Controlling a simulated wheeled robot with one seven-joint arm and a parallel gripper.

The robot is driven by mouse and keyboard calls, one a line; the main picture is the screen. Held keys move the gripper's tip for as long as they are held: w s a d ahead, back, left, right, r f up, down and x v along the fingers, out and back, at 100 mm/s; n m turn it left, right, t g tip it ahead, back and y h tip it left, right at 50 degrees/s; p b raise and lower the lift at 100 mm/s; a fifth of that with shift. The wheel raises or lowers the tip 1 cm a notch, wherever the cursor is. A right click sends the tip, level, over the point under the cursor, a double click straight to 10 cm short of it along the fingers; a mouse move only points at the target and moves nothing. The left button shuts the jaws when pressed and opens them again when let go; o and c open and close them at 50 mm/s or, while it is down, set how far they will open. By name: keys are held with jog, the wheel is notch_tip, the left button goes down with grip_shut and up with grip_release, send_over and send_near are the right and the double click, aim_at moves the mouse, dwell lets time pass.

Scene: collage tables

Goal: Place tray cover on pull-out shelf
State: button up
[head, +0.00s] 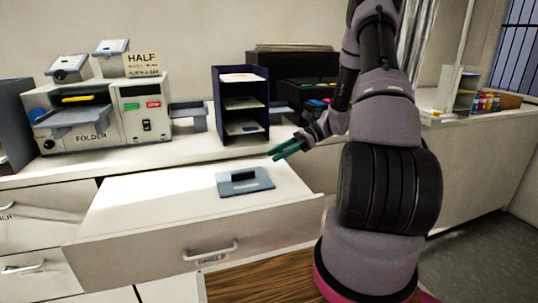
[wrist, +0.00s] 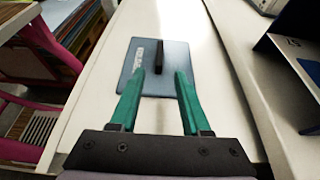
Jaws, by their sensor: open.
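The tray cover (head: 246,184) is a flat blue-grey plate with a dark upright handle. It lies flat on the white top of the pull-out shelf (head: 150,205), which is drawn out from the counter. In the wrist view the cover (wrist: 178,78) has pale lettering on its left side, and its handle stands ahead of my fingertips. My gripper (head: 287,148) is open and empty, with green fingers, to the upper right of the cover in the head view. In the wrist view the gripper (wrist: 168,77) points at the cover, its fingertips overlapping the cover's near part in the picture. Contact cannot be told.
A folder machine (head: 90,115) stands on the counter at the left. A dark blue stacked paper rack (head: 241,105) stands behind the shelf, with a black machine (head: 292,75) beside it. The shelf's top around the cover is clear.

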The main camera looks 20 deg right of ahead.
jog(key=s+a+r+n+t+h, duration=0.2)
jog(key=s+r+n+h, duration=0.3)
jog(key=s+r, duration=0.5)
jog(key=s+a+r+n+t+h, duration=0.3)
jog(key=s+r+n+t+h, duration=0.2)
jog(key=r, duration=1.3)
jog(key=s+n+h, duration=0.1)
jog(key=s+n, duration=0.2)
jog(key=s, duration=0.3)
jog(key=shift+s+r+n, duration=0.3)
jog(key=shift+n, duration=0.1)
